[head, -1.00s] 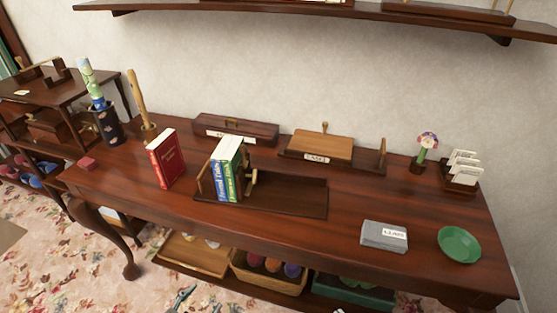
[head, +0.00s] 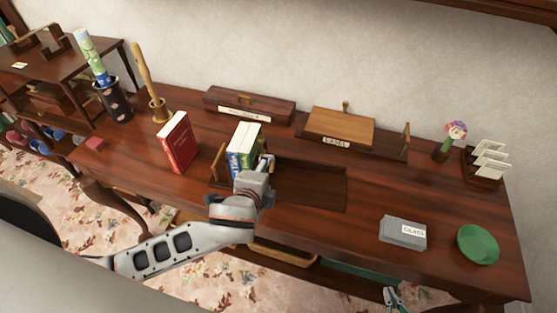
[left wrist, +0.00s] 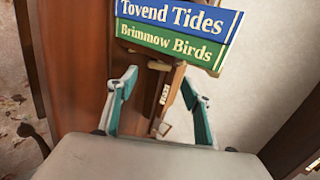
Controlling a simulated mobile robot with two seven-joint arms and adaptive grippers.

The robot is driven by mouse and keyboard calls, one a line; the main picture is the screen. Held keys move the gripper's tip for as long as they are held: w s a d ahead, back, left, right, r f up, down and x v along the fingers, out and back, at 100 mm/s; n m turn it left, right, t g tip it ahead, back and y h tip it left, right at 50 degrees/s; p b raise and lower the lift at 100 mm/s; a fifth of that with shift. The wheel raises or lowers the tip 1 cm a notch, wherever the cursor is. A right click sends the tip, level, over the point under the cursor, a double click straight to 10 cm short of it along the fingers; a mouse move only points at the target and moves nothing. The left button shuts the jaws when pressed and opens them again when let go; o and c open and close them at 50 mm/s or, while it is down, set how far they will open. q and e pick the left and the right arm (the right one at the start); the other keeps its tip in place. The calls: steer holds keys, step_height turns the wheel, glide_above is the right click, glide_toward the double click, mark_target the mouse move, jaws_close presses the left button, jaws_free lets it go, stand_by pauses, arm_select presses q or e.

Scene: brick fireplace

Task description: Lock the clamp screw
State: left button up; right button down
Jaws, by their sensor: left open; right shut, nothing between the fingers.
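The book rack (head: 312,188) lies on the desk. Its white, blue and green books (head: 241,150) stand at its left end; the spines "Tovend Tides" (left wrist: 172,18) and "Brimmow Birds" (left wrist: 170,42) show in the left wrist view. My left gripper (head: 265,165) is over the rack, just right of the books, and hides the bookend there in the head view. In the left wrist view my open fingers (left wrist: 160,80) stand either side of a wooden bookend part (left wrist: 172,92). I cannot make out the clamp screw clearly. My right gripper (head: 393,298) is shut and empty, low in front of the desk.
A red book (head: 177,143) stands left of the rack. Behind are a wooden box (head: 250,105) and a labelled wooden stand (head: 340,128). A grey box (head: 402,232) and green dish (head: 478,244) lie to the right. Desk between rack and grey box is clear.

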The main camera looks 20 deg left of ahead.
mark_target(272, 166)
arm_select(q)
steer(key=shift+x, duration=3.45)
steer(key=shift+f, duration=0.1)
steer(key=c, duration=1.1)
